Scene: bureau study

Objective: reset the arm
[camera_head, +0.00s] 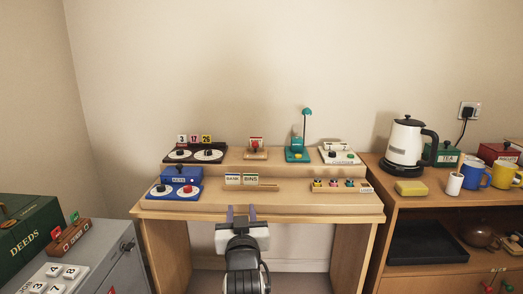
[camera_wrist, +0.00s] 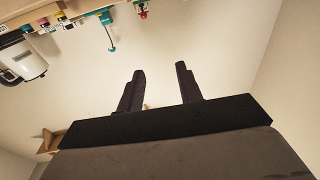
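My gripper (camera_head: 241,213) is in front of the desk (camera_head: 345,207), near its front edge in the head view. In the wrist view my gripper (camera_wrist: 160,82) shows two dark fingers standing apart, with only pale wall between them. It is open and holds nothing. The wrist view appears upside down, with the desk items along its top edge. I cannot tell from these frames whether the fingers touch the desk edge.
The desk holds a blue box (camera_head: 180,174), a teal lamp (camera_head: 298,150) and several small items. A kettle (camera_head: 405,142), a yellow mug (camera_head: 503,174) and a blue mug (camera_head: 473,176) stand on the right cabinet. A green deeds box (camera_head: 28,232) is at left.

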